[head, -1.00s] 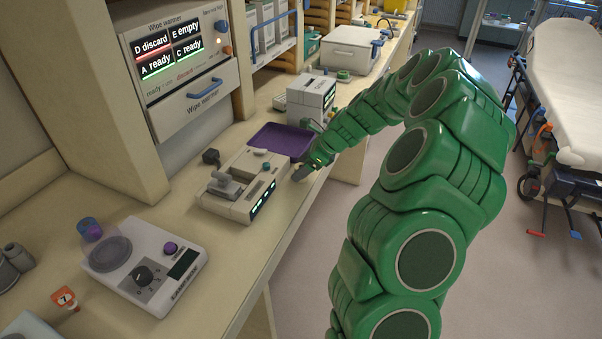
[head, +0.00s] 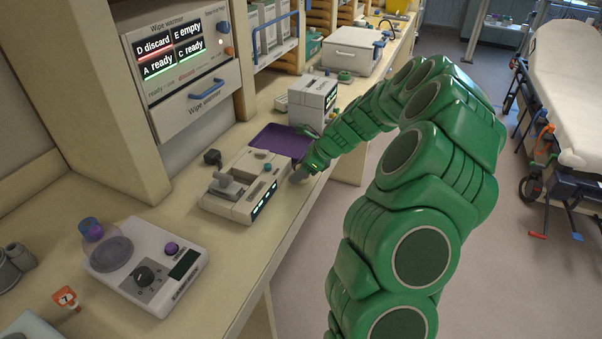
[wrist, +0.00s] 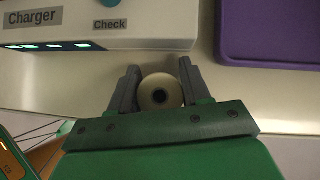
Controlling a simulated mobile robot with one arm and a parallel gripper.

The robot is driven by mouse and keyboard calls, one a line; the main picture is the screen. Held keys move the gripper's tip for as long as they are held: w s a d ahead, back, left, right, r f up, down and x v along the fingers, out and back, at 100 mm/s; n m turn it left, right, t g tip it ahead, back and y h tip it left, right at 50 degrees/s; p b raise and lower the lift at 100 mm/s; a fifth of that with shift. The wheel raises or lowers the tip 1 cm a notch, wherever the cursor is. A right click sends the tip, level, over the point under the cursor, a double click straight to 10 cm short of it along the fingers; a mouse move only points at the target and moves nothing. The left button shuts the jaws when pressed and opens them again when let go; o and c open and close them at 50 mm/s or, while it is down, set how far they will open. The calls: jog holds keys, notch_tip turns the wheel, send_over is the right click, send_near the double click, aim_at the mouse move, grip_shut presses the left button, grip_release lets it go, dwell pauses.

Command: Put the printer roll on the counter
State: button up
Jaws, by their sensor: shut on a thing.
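The printer roll (wrist: 159,92) is a cream-white roll with a dark core, seen end-on in the wrist view. My gripper (wrist: 157,85) has its two grey fingers on either side of the roll and is shut on it. The cream counter (wrist: 181,67) lies behind the roll in that view; whether the roll touches it I cannot tell. In the head view my gripper (head: 299,174) is at the counter's front edge, just right of the charger (head: 240,186). The roll is hidden there by the gripper and arm.
The charger is close to the fingers. A purple tray (head: 280,140) lies behind the gripper, and a grey-white boxy device (head: 312,99) stands beyond it. A scale-like device (head: 146,264) is nearer on the counter. Some bare counter (head: 238,240) shows along the front.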

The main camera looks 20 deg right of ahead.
aim_at(299, 166)
jog(key=shift+r, duration=0.1)
jog(key=shift+r, duration=0.25)
notch_tip(299, 166, up, 2)
jog(key=shift+r, duration=0.2)
jog(key=s+a+r, duration=0.2)
jog(key=s+r, duration=0.8)
jog(key=s, duration=0.3)
jog(key=shift+s+a, duration=0.25)
jog(key=shift+s, duration=0.15)
